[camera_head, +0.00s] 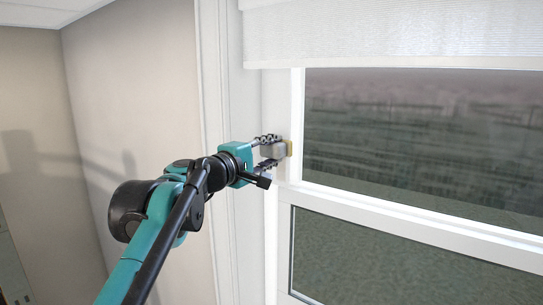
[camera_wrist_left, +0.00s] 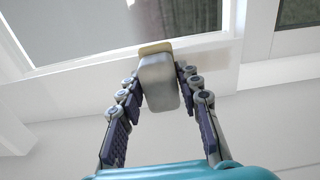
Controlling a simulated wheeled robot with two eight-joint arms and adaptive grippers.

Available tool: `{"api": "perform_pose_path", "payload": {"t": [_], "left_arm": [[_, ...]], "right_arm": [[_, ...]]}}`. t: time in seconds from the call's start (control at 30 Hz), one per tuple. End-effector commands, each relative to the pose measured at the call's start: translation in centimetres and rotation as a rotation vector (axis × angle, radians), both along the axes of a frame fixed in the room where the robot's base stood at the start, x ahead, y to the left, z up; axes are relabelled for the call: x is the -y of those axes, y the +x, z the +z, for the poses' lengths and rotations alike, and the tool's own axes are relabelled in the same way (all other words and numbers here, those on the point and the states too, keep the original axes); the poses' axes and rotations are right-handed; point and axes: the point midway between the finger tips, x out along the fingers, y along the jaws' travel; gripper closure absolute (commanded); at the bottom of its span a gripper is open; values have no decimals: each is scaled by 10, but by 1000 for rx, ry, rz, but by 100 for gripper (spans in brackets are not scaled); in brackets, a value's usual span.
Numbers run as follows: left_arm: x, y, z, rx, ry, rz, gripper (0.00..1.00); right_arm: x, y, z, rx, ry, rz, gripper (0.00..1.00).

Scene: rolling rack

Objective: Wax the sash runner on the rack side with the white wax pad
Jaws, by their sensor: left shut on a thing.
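My left gripper (camera_head: 268,150) is shut on a grey-white block with a tan face, which looks like the wax pad (camera_head: 275,152). In the left wrist view the pad (camera_wrist_left: 158,85) sits between the two fingers of the left gripper (camera_wrist_left: 159,77), tan face outward. The tan face is at the white upright side of the window frame (camera_head: 283,104), left of the upper pane. It appears to touch the frame, but the contact itself is hidden. I cannot pick out the sash runner as a separate part. My right gripper is not in view.
A white blind (camera_head: 400,35) hangs across the window top. The lower sash (camera_head: 420,225) has a white rail just right of and below the gripper. A bare beige wall (camera_head: 130,80) stands at left. No rack can be made out.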

Motion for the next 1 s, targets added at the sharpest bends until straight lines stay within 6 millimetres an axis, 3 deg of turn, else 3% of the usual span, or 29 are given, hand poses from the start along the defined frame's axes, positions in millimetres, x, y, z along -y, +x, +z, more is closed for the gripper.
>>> {"api": "perform_pose_path", "payload": {"t": [0.4, 0.67, 1.0], "left_arm": [[-1, -2, -39, 0, 0, 0, 89], [-1, -2, -47, 0, 0, 0, 89], [0, -1, -79, 0, 0, 0, 89]], "right_arm": [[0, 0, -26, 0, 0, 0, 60], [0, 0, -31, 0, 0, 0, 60], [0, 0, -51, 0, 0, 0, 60]]}}
